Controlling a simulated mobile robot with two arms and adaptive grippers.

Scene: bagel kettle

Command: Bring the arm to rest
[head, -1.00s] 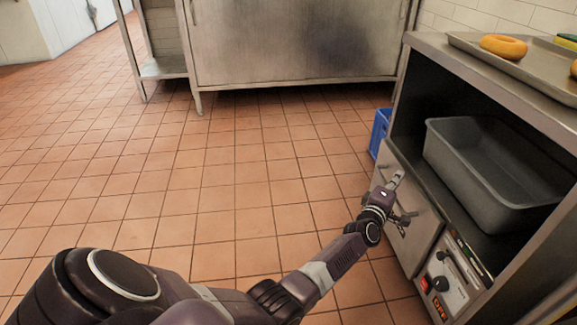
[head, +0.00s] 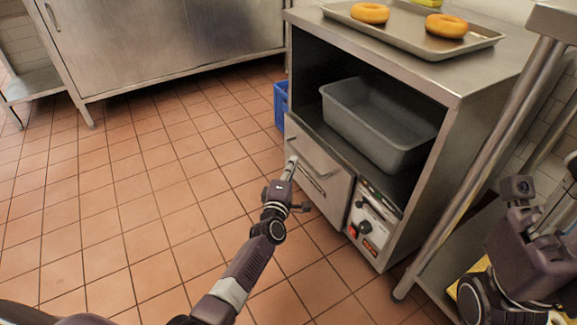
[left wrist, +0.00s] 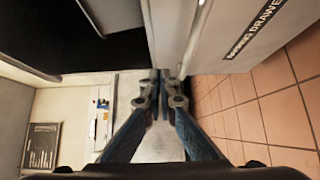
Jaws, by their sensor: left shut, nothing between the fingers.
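My left gripper (head: 290,168) is shut and empty. It points forward in front of the grey drawer front (head: 322,190) of the metal cabinet, close to its left part; whether it touches cannot be told. In the left wrist view the two fingers (left wrist: 161,76) meet, with nothing visible between them. The labelled drawer front (left wrist: 228,45) lies just right of them. Part of my right arm (head: 530,245) shows at the right edge of the head view; its fingers are not seen.
A grey bin (head: 375,125) sits in the cabinet's open shelf. A tray (head: 400,38) with two bagels (head: 445,26) lies on top. A control panel (head: 373,222) is right of the drawer. A blue crate (head: 281,103) stands behind. The tiled floor (head: 130,190) to the left is free.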

